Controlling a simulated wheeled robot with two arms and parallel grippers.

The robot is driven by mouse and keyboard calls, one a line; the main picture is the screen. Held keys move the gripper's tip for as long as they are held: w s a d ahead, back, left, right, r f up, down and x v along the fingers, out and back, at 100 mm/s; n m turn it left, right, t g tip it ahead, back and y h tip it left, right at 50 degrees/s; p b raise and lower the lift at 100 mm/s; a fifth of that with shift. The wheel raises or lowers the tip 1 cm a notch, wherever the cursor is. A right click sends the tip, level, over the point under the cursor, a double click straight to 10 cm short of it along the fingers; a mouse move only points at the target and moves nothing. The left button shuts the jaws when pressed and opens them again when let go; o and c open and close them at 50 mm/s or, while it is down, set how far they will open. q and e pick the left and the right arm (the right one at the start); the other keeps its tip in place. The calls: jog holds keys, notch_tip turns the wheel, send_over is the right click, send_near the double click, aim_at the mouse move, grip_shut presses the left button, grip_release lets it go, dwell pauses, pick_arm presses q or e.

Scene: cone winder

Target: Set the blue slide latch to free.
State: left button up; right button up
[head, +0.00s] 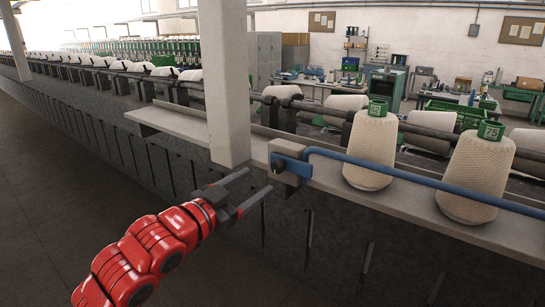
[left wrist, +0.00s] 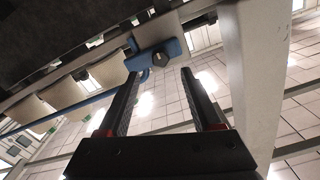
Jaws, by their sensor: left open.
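The blue slide latch (head: 291,168) is a blue plate with a dark round knob (head: 279,166), mounted on a grey block at the front edge of the shelf. In the left wrist view the blue latch (left wrist: 174,47) and its knob (left wrist: 160,59) lie just beyond the fingertips. My left gripper (head: 259,181) is open and empty, its two fingers pointing at the latch from the front left, apparently short of it. My right gripper is in neither view.
A blue bar (head: 390,166) runs right from the latch past two cream yarn cones (head: 374,150) (head: 477,175) on the grey shelf (head: 185,127). A pale post (head: 225,85) stands just left of the latch. The floor at left is clear.

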aim_at(275, 169)
pick_arm(q)
jog(key=p+x, duration=0.2)
jog(key=x, duration=0.5)
jog(key=shift+s+r, duration=0.1)
jog(key=shift+r, duration=0.05)
jog(key=shift+w+d, duration=0.2)
jog(key=shift+w, duration=0.2)
grip_shut()
jog(key=shift+f, duration=0.2)
dwell(0.7)
